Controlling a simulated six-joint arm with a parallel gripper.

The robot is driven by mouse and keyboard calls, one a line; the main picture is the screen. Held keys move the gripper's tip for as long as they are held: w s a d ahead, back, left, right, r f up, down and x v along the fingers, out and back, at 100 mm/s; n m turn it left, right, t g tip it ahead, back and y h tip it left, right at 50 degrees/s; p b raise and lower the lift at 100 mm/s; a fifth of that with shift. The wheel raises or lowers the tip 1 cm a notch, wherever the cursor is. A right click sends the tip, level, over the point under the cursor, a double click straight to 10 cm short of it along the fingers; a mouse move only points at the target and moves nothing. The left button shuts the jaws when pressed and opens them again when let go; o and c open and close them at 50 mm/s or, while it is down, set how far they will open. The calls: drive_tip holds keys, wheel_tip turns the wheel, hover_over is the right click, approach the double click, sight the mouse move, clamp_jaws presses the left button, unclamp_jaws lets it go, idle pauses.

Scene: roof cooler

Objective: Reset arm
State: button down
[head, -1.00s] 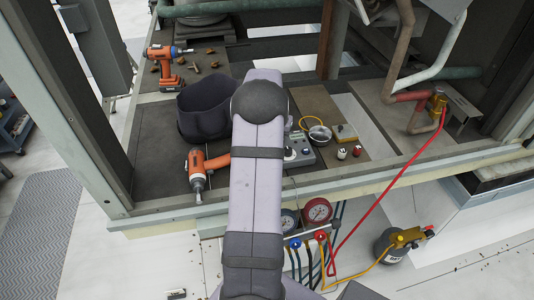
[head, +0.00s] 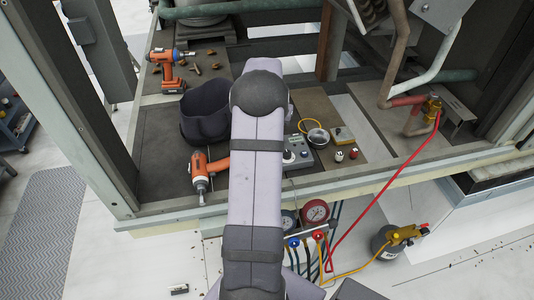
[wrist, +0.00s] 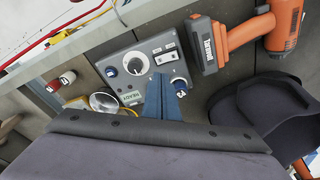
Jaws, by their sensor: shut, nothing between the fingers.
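My gripper (wrist: 162,98) shows in the wrist view as two blue-grey fingers shut together with nothing between them. In the head view my arm stands upright through the middle and hides the gripper. The control box (head: 298,152) shows just right of the arm.
Gauges (head: 315,210) with hoses hang at the front edge. A red hose (head: 385,190) runs to the right-hand pipes.

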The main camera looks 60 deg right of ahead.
drive_tip(key=shift+r, duration=0.2)
idle(0.4)
drive_tip(key=s+a+f+n+g+y, duration=0.1)
drive_tip(key=s+a+f+n+y, duration=0.15)
drive_tip(key=a, duration=0.65)
drive_tip(key=s+a+f+n+y, duration=0.1)
drive_tip(key=s+a+f, duration=0.3)
drive_tip(key=a, duration=0.5)
drive_tip(key=w+a+r+n+h, duration=0.1)
drive_tip(key=a+r+n, duration=0.25)
drive_tip(key=a, duration=0.65)
drive_tip(key=w+a+r+n, duration=0.15)
drive_tip(key=a+n, duration=0.25)
drive_tip(key=a, duration=0.5)
drive_tip(key=w+a+r+n+h, duration=0.1)
drive_tip(key=a+r+n, duration=0.25)
drive_tip(key=a, duration=0.65)
wheel_tip(320, 180, down, 19)
drive_tip(key=b, duration=1.9)
drive_tip(key=shift+s+r+t, duration=0.15)
drive_tip(key=shift+s+t, duration=0.1)
drive_tip(key=shift+t, duration=0.05)
